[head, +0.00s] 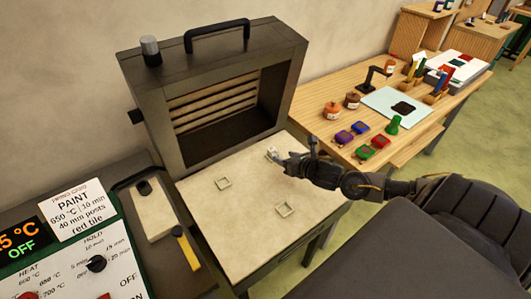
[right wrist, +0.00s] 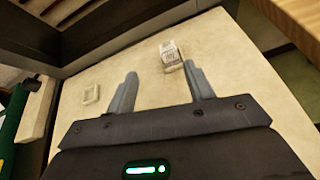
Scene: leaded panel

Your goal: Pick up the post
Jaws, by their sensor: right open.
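A small pale post (head: 271,152) stands on the cream board in front of the open kiln; it also shows in the right wrist view (right wrist: 170,54), with some fine marks on it. My right gripper (head: 281,162) reaches in from the right, low over the board and close beside the post. In the right wrist view its two grey fingers (right wrist: 163,84) are spread with nothing between them. The post is just beyond the fingertips, nearer the right finger. I cannot tell from the head view whether they touch. My left gripper is not in view.
Two small square frames (head: 223,183) (head: 284,210) lie on the board (head: 240,235). The dark kiln (head: 215,90) stands behind. A control panel (head: 80,255) is at lower left. A wooden bench (head: 320,95) with paint jars and coloured pots is at right.

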